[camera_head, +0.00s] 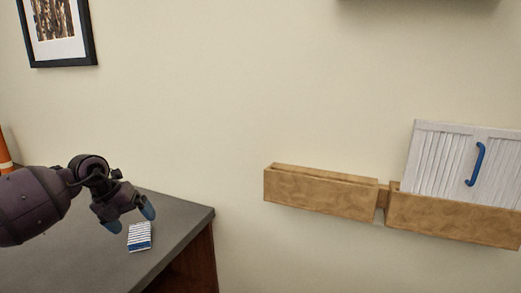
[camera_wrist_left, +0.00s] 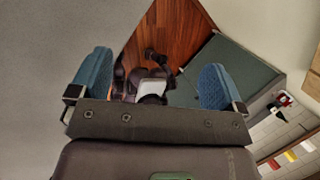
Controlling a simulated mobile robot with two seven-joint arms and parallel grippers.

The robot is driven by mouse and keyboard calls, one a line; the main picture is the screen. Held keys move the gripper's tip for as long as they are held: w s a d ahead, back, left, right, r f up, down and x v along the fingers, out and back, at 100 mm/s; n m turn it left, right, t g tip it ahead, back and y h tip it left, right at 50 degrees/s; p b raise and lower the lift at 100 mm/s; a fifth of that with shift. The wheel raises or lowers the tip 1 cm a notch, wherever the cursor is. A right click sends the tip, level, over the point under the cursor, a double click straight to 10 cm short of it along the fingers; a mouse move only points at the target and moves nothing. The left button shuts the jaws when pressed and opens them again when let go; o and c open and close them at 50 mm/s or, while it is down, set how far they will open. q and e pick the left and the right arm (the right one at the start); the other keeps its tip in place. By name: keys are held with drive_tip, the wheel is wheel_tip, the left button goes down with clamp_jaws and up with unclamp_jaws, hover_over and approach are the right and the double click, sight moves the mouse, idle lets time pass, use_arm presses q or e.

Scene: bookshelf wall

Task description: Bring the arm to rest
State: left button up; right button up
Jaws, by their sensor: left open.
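My left gripper (camera_head: 130,217) comes in from the left in the head view, over the dark grey tabletop (camera_head: 180,213). Its two blue-tipped fingers are apart with nothing between them. A small blue-and-white striped block (camera_head: 139,237) lies on the tabletop just right of and below the fingertips; it looks apart from them. In the left wrist view the open blue fingers of my left gripper (camera_wrist_left: 157,82) frame a wooden floor and part of my own body. My right gripper does not show.
Two wooden wall bins, a left one (camera_head: 320,193) and a right one (camera_head: 455,219), hang on the wall. A white panelled piece with a blue handle (camera_head: 462,160) stands in the right one. A framed picture (camera_head: 56,28) hangs upper left. An orange object (camera_head: 5,155) is at the left edge.

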use_arm(q)
drive_tip(key=d+r+t+h, duration=0.3)
drive_tip(key=d+r+h, duration=0.25)
drive_tip(key=d, duration=0.25)
drive_tip(key=d+r+t+h, duration=0.2)
drive_tip(key=d+r+h, duration=0.2)
drive_tip(key=d+h, duration=0.3)
drive_tip(key=s+a+f+n+t+y, duration=0.35)
drive_tip(key=f+n+t+y, duration=0.2)
drive_tip(key=f+n, duration=0.55)
drive_tip(key=s+a+f+n+t+y, duration=0.4)
drive_tip(key=f+n+y, duration=0.4)
drive_tip(key=n, duration=0.5)
drive_tip(key=s+a+f+n+g+y, duration=0.1)
drive_tip(key=s+f+n, duration=0.3)
drive_tip(key=s+f, duration=0.6)
drive_tip(key=s+a+f+n+g+y, duration=0.2)
drive_tip(key=s+f+n+g, duration=0.2)
drive_tip(key=s+f, duration=0.6)
drive_tip(key=s+n, duration=0.1)
drive_tip(key=s, duration=0.5)
drive_tip(key=shift+s+f+g, duration=0.2)
drive_tip(key=shift+g, duration=0.15)
drive_tip(key=shift+d, duration=0.1)
